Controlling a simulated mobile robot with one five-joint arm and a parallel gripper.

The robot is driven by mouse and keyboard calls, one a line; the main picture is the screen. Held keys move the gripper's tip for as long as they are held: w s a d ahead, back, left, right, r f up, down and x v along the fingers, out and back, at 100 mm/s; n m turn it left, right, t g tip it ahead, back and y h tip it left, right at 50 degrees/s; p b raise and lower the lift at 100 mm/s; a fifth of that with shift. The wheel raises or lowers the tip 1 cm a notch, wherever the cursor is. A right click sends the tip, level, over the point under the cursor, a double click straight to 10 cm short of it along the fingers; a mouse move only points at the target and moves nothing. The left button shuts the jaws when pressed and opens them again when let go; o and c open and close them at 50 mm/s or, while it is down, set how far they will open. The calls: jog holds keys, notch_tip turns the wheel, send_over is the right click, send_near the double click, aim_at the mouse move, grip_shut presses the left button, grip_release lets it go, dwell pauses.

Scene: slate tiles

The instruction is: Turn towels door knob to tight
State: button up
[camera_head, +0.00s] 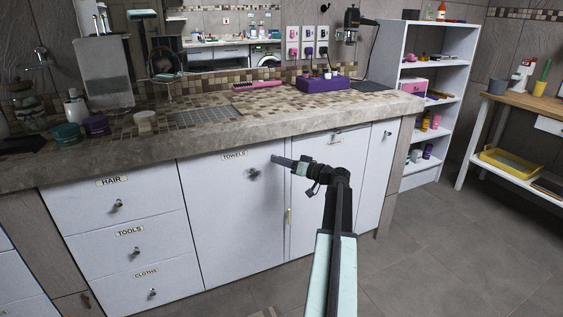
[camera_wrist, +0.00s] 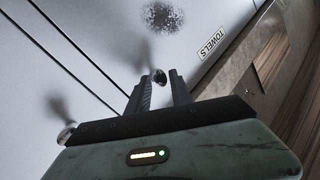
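The white towels door (camera_head: 225,215) is closed under the stone countertop, with its TOWELS label (camera_head: 233,155) near the top edge. In the wrist view a round knob (camera_wrist: 158,77) shows between the tips of my gripper (camera_wrist: 159,80). The fingers are apart, and I see no contact. The TOWELS label (camera_wrist: 212,42) is to the right.
Drawers labelled HAIR (camera_head: 112,181), TOOLS and CLOTHS are left of the door. Another knob (camera_wrist: 66,134) shows at the left in the wrist view. The countertop (camera_head: 215,136) overhangs above. A white shelf (camera_head: 440,100) stands at right; grey floor (camera_head: 450,245) is clear there.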

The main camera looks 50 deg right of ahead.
grip_shut()
jog(key=shift+f+b, duration=0.15)
jog(key=shift+b, duration=0.2)
jog(key=m+t+h+b, duration=0.2)
jog(key=m+b, duration=0.2)
jog(key=m, duration=0.1)
jog(key=m+t+h+b, duration=0.2)
jog(key=m+h+b, duration=0.1)
jog(key=m, duration=0.3)
jog(key=f+m+t+h+b, duration=0.1)
jog(key=m+h+b, duration=0.1)
jog(key=m+b, duration=0.3)
jog(key=shift+w+a+f+m+t, duration=0.15)
jog(key=shift+a+m+t, duration=0.25)
jog(key=shift+m, duration=0.3)
jog(key=shift+m+h+b, duration=0.3)
jog(key=shift+m+h, duration=0.1)
grip_release()
